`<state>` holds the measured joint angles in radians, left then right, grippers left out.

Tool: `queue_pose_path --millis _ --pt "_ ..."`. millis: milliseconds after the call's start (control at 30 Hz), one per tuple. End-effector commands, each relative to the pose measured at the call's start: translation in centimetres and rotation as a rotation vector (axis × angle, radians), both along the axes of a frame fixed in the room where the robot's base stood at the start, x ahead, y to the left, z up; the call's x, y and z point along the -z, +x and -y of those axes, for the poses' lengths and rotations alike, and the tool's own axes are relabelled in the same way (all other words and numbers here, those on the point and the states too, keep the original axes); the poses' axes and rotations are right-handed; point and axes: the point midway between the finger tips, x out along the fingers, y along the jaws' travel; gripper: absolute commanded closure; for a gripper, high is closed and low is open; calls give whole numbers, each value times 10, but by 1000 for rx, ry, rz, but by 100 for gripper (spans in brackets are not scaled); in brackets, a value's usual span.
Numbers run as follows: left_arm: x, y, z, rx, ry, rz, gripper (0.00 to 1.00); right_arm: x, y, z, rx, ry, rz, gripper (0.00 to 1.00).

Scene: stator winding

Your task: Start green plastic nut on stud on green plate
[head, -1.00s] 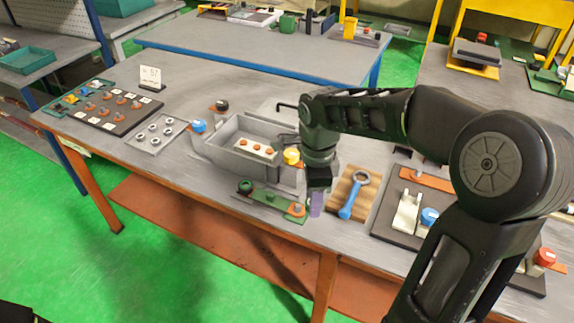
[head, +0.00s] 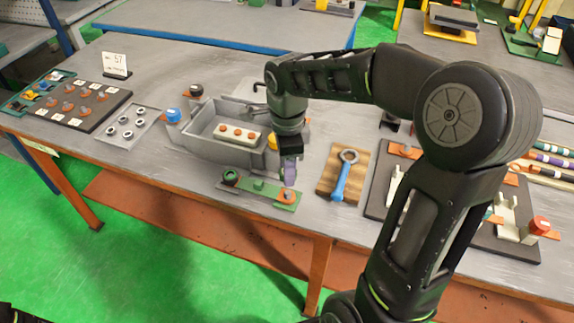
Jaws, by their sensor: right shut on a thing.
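The green plate (head: 262,194) lies near the front edge of the table. A dark green round piece (head: 231,176) is at its left end, a green block (head: 258,184) in the middle and an orange piece (head: 287,196) at its right end. My right gripper (head: 290,168) points down just above the right end, shut on a small purple piece (head: 290,171). Whether it touches the orange piece, I cannot tell. The stud is too small to make out, and which piece is the green nut is unclear. My left gripper is not in view.
A grey bin (head: 206,148) with a white block of orange pieces stands behind the plate. A blue wrench (head: 343,180) on a wooden board (head: 329,165) lies to the right. A dark board (head: 376,195) with fixtures is farther right. A tray of rings (head: 112,134) is left.

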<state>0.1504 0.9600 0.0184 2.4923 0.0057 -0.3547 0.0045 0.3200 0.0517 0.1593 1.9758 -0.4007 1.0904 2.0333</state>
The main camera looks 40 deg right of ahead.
Motion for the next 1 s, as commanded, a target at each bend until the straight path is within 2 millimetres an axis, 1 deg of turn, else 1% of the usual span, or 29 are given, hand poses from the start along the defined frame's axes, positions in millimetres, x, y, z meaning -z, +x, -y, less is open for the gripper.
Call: queue_pose_path --millis 33,500,700,1000 --pt "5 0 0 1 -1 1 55 7 0 0 0 0 -1 94" --pt "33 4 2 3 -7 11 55 51 0 0 0 0 -1 94" --pt "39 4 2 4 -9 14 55 58 0 0 -1 0 0 94" --pt "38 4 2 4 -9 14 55 58 0 0 -1 0 0 94"
